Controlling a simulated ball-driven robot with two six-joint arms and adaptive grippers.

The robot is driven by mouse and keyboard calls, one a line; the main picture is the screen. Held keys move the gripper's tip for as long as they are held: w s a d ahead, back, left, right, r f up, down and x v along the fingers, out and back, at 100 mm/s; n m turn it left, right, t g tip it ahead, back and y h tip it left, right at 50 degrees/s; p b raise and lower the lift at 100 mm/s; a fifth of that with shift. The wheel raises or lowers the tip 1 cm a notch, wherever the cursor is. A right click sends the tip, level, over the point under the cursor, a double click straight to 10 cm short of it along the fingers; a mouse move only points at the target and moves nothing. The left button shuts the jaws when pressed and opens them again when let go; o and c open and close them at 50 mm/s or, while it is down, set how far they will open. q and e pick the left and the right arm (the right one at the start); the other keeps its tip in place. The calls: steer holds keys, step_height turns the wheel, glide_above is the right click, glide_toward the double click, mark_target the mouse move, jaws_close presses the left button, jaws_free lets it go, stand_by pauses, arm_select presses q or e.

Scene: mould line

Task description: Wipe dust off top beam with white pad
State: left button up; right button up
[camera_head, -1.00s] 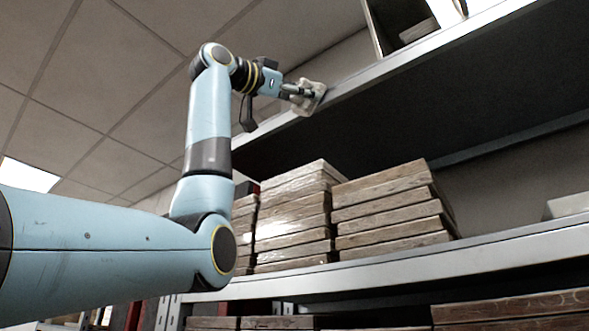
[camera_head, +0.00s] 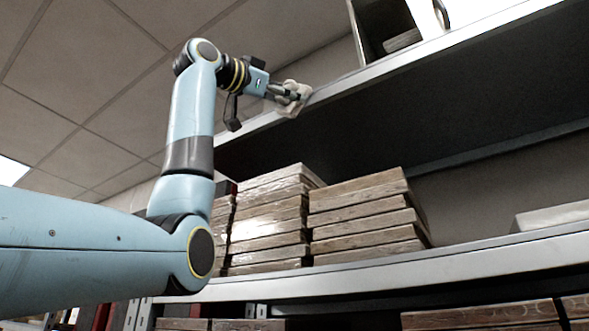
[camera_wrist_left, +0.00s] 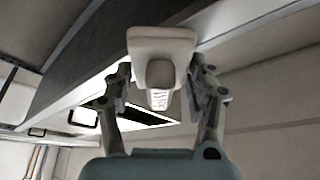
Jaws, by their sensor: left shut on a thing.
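The white pad (camera_head: 294,98) is in my left gripper (camera_head: 285,94), at the front edge of the top beam (camera_head: 400,66). In the left wrist view the pad (camera_wrist_left: 162,48) has a wide flat head and a narrower grip, and the two fingers of my left gripper (camera_wrist_left: 160,90) close on that grip from both sides. The pad's head lies at the beam (camera_wrist_left: 110,62); whether it presses on it I cannot tell. I make out no dust on the beam. My right gripper is not in view.
Stacks of brown boxes (camera_head: 361,217) stand on the shelf below (camera_head: 420,266). An open-fronted box (camera_head: 385,32) stands on the top shelf at the right. A pale flat item (camera_head: 553,215) lies at the lower shelf's right. Ceiling space at the left is free.

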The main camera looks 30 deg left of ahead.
arm_select(q)
steer(key=a, duration=0.5)
steer(key=shift+w, duration=0.2)
stand_by(0.3)
steer(key=shift+s, duration=0.1)
steer(key=shift+s+a+b, duration=0.2)
steer(key=shift+s+b, duration=0.35)
steer(key=shift+s, duration=2.3)
steer(key=shift+s, duration=0.15)
steer(key=s, duration=0.2)
steer(key=shift+s+a+b, duration=0.15)
steer(key=shift+s+b, duration=0.2)
steer(key=shift+s, duration=0.05)
